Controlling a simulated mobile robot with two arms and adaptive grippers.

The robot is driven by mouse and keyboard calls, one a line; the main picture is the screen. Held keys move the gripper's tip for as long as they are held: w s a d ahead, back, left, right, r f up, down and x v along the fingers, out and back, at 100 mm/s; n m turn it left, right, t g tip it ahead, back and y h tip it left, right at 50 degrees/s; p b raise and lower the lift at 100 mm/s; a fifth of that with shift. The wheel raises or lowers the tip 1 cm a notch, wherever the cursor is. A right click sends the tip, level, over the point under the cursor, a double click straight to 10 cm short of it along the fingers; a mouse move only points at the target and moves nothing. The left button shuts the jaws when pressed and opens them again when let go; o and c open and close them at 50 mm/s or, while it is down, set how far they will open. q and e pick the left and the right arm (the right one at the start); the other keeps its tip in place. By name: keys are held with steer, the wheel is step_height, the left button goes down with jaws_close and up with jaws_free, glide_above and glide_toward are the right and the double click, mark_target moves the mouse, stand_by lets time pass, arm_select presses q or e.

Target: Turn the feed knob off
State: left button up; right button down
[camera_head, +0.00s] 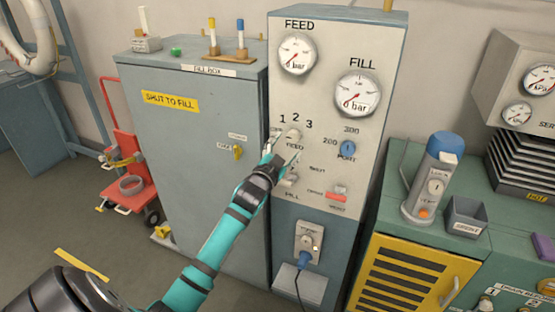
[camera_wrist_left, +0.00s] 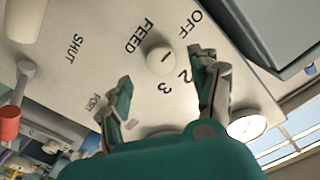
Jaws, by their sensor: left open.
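The feed knob (camera_head: 293,134) is a small pale round knob on the grey panel, below the numbers 1, 2 and 3. My left gripper (camera_head: 285,147) is open at the panel, just below the knob in the head view. In the left wrist view its fingers (camera_wrist_left: 163,68) stand on either side of the knob, with a gap to each. My right gripper is not in view.
The feed gauge (camera_head: 297,54) and fill gauge (camera_head: 358,94) sit above. A blue port knob (camera_head: 348,148) and a red slider (camera_head: 337,197) are to the right. The fill box (camera_head: 190,150) stands left; a yellow-fronted cabinet (camera_head: 415,275) stands right.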

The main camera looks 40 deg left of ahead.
arm_select(q)
steer(key=v, duration=0.6)
steer(key=shift+s, duration=0.25)
steer(key=shift+d, duration=0.1)
steer(key=s+d+f+g+h, duration=0.1)
steer(key=s+d+f+g, duration=0.15)
steer(key=f, duration=1.05)
steer(key=s+d+f+n+g, duration=0.1)
steer(key=s+d+f+g, duration=0.2)
steer(key=f, duration=0.9)
steer(key=s+d+f+g+h, duration=0.15)
steer(key=s+f, duration=0.25)
steer(key=f, duration=0.9)
steer(key=s+d+f+g, duration=0.3)
steer(key=s+f, duration=0.6)
steer(key=s, duration=0.1)
steer(key=s+d+f+g, duration=0.2)
steer(key=s+f, duration=0.6)
steer(key=s, duration=0.1)
steer(key=s+d+f+g, duration=0.2)
steer(key=s+f, duration=0.1)
steer(key=s, duration=0.7)
steer(key=s+d+f+g+h, duration=0.1)
steer(key=s+f, duration=0.3)
steer(key=s, duration=0.7)
steer(key=shift+d+g, duration=0.8)
steer(key=shift+f+h, duration=0.1)
steer(key=shift+h, duration=0.15)
